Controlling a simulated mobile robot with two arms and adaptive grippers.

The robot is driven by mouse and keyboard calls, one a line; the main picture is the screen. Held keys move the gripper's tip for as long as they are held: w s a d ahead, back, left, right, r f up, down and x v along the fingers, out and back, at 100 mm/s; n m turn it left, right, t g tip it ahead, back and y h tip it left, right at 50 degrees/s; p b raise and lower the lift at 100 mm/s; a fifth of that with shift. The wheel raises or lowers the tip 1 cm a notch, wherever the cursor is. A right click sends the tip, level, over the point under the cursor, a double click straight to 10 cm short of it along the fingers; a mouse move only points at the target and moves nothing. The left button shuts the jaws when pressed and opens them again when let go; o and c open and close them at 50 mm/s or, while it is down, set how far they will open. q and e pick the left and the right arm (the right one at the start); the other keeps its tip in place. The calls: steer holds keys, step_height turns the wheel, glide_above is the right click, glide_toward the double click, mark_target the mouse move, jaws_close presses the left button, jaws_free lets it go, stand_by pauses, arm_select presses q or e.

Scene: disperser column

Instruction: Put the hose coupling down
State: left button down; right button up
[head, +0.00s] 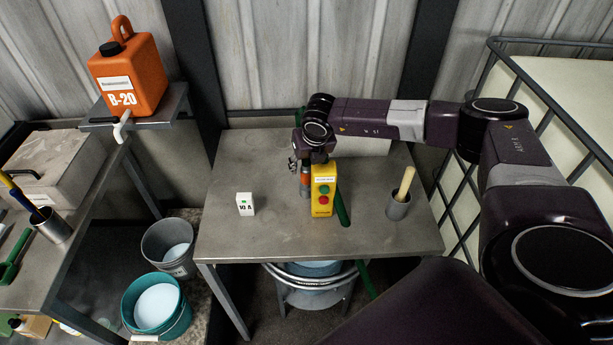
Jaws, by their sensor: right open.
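My right gripper (297,164) is open above the middle of the metal table, just left of the yellow control box. A small orange and grey cylinder (305,184), which looks like the hose coupling, stands upright on the table right below the gripper. It is partly hidden by the gripper and the box, and I cannot tell whether the fingers touch it. The yellow control box (323,190) has a green and a red button. My left gripper is not in view.
On the metal table (270,232) are a white box marked 10 A (245,204) and a grey cup (398,208) with a wooden handle. An orange canister (128,75) stands on a shelf at left. Buckets (156,306) stand on the floor. The table's front is clear.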

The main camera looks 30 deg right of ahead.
steer(key=shift+w+f, duration=0.25)
steer(key=shift+f, duration=0.2)
steer(key=shift+r, duration=0.1)
jaws_close()
